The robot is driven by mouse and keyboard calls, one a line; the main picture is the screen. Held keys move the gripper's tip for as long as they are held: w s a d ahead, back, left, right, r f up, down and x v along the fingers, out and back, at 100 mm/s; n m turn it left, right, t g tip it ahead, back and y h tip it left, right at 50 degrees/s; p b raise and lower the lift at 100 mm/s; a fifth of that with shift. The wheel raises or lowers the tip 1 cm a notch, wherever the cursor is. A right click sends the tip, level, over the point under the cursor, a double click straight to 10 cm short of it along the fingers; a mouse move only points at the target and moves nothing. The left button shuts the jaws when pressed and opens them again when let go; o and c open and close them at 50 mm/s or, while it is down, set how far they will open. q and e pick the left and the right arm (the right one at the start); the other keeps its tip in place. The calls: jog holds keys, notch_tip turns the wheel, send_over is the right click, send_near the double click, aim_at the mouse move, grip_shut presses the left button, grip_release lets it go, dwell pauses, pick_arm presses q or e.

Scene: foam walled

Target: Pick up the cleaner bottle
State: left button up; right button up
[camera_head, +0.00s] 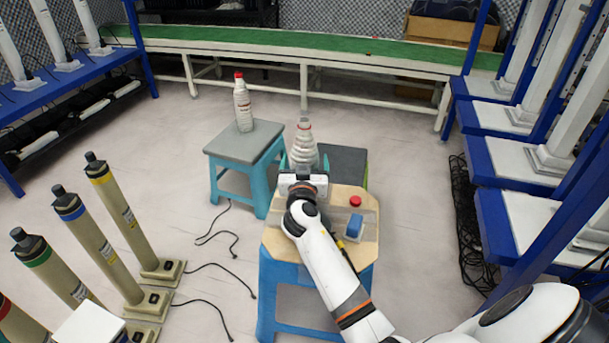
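A white bottle with a red cap and red label markings (243,107) stands upright on a grey-topped stool with blue legs (222,148). A second bottle, pale and ribbed with a red band near its neck (304,148), stands upright just beyond my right gripper (304,168). The frames do not show clearly which one is the cleaner bottle. My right gripper points away from me over a wooden-topped stool (283,236), its fingers spread apart. The gripper hides the ribbed bottle's base, so I cannot tell whether they touch. My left gripper is not in view.
The wooden stool also holds a red button (355,202) and a blue block (355,228). A dark-topped stool (346,165) stands behind it. Tall cylinders (122,215) stand at left, a blue rack (500,200) at right, a green-topped bench (290,41) behind. Cables cross the floor.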

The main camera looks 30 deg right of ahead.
jog(key=shift+w+d, duration=0.1)
jog(key=shift+w, duration=0.1)
jog(key=c, duration=1.1)
jog(key=shift+c, duration=0.8)
jog(key=shift+r, duration=0.1)
